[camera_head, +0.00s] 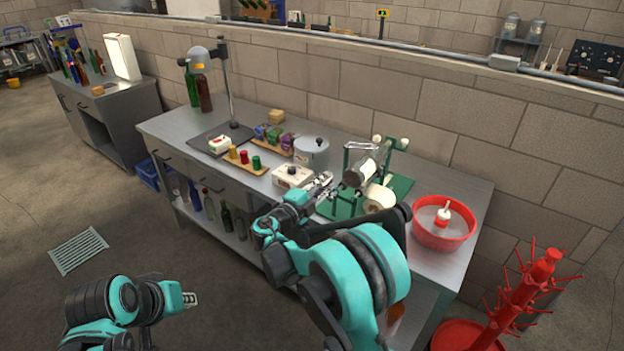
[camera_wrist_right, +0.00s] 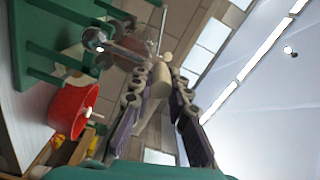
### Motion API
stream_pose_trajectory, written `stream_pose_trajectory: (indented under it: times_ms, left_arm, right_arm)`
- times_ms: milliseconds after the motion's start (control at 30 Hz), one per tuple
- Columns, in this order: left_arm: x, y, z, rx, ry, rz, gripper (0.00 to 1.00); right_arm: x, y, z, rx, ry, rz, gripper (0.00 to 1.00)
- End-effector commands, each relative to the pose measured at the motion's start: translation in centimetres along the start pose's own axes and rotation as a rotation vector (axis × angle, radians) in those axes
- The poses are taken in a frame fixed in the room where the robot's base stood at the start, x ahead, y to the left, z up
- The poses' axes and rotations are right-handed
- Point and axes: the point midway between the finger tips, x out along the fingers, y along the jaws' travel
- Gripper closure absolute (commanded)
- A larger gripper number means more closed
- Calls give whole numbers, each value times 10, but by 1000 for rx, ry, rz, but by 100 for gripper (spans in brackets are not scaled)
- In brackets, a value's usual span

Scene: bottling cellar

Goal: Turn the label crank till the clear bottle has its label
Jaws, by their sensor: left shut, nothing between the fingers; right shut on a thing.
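The label machine, with a green frame (camera_head: 346,157) on a green base, stands on the steel bench. The clear bottle (camera_head: 361,172) lies across it, and a cream label roll (camera_head: 379,198) sits at its front. I cannot tell how much label is on the bottle. My right gripper (camera_head: 323,184) is at the machine's left side. My left gripper (camera_head: 190,299) is shut and empty, low over the floor, away from the bench.
A red bowl (camera_head: 443,223) stands right of the machine, and a red bottle tree (camera_head: 520,300) stands on the floor. A white box (camera_head: 292,177), a grey pot (camera_head: 311,152) and a wooden stamp tray (camera_head: 245,162) are left of the machine. A lamp (camera_head: 228,90) stands farther left.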

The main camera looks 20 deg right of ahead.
Motion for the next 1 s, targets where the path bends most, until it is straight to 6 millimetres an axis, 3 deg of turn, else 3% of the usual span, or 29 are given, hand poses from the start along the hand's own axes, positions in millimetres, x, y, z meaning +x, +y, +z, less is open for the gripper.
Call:
stream_pose_trajectory:
  times_ms: [100, 500, 800, 1000]
  left_arm:
    - [3, 26, -44, -36, -46, 86, 100]
    - [36, 109, -174, -133, -194, 398, 100]
    - [80, 161, -250, -174, -292, 648, 100]
    - [113, 187, -285, -189, -350, 820, 100]
  right_arm:
    - [-1, 3, 1, 2, -2, 6, 100]
    - [-1, 3, 2, 3, -4, 6, 100]
    - [-2, 3, 2, 3, -5, 5, 100]
    - [-2, 3, 2, 3, -5, 5, 100]
